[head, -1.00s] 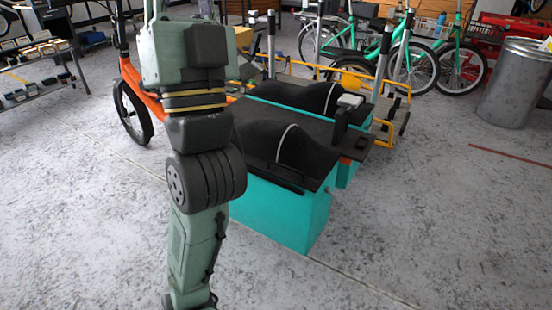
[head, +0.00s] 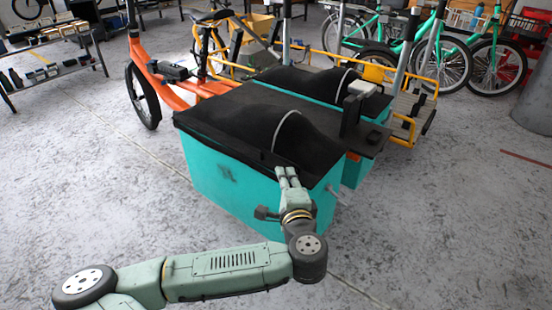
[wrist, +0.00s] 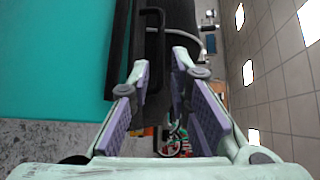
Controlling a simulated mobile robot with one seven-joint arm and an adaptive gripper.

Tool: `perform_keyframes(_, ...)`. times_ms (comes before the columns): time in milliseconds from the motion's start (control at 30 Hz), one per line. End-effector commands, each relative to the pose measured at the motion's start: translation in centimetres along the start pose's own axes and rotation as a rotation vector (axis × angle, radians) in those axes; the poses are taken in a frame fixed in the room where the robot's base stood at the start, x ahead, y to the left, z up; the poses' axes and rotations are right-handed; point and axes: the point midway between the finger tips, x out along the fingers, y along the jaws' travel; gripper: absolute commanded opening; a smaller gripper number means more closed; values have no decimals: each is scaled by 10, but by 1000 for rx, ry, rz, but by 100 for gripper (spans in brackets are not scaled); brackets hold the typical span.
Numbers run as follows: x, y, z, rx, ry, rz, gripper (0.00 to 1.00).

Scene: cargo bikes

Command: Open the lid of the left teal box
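The left teal box (head: 225,178) is the nearer of two teal boxes on the cargo bike. Its black domed lid (head: 245,118) lies shut, with a pale strap over the dome. In the wrist view, the box's teal side (wrist: 60,55) fills the upper left. A black bar handle (wrist: 154,50) stands out along the lid's edge. My gripper (head: 286,173) is at the front lid edge, with my arm reaching up from below. In the wrist view, my gripper (wrist: 160,60) has its fingers apart, and the handle appears between or just beyond the tips. I cannot tell whether they touch.
The second teal box (head: 355,172) with its black lid (head: 325,85) sits behind and to the right. An orange bike frame (head: 165,90) extends to the left. Metal shelving (head: 45,68) stands at the far left. Grey floor (head: 90,190) is clear in front.

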Motion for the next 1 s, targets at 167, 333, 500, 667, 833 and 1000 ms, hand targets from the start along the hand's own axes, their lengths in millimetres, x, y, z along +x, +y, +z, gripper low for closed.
perform_keyframes(167, 22, -1, 1, 4, -5, 1, 18)
perform_keyframes(333, 55, -2, 1, 3, -4, 0, 18)
perform_keyframes(500, 84, -2, 1, 3, -2, 0, 18)
perform_keyframes(667, 100, -1, 0, 0, -1, 1, 18)
perform_keyframes(833, 106, 0, 0, 0, 0, 0, 18)
perform_keyframes(1000, 106, 0, 0, -1, 0, 0, 18)
